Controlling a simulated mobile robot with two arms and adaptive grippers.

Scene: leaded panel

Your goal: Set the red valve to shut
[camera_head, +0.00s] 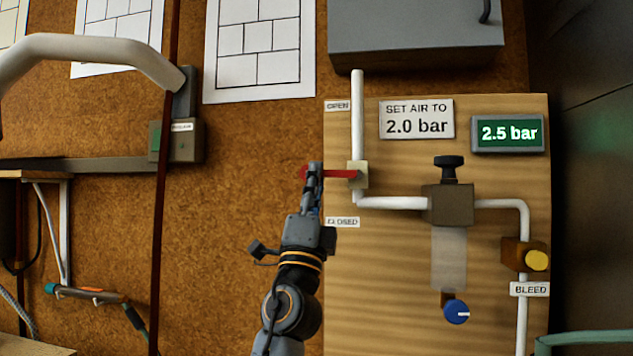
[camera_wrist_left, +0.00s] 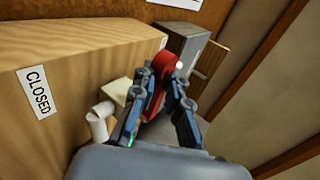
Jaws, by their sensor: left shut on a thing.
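The red valve handle (camera_head: 338,174) sits on a pale valve block (camera_head: 358,175) on the white pipe (camera_head: 357,115). The handle points left, level, across the upright pipe. An OPEN label (camera_head: 337,106) is above it and a CLOSED label (camera_head: 342,222) below it. My left gripper (camera_head: 314,172) is shut on the handle's outer end; the fingers hide part of it. In the left wrist view the red handle (camera_wrist_left: 155,98) runs between the fingers (camera_wrist_left: 172,88), with the CLOSED label (camera_wrist_left: 37,92) at left. My right gripper is not in view.
The wooden panel (camera_head: 390,290) carries a sign reading 2.0 bar (camera_head: 416,119), a display reading 2.5 bar (camera_head: 508,133), a black knob (camera_head: 449,162), a yellow bleed button (camera_head: 537,261) and a blue knob (camera_head: 456,311). A grey box (camera_head: 415,40) is above.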

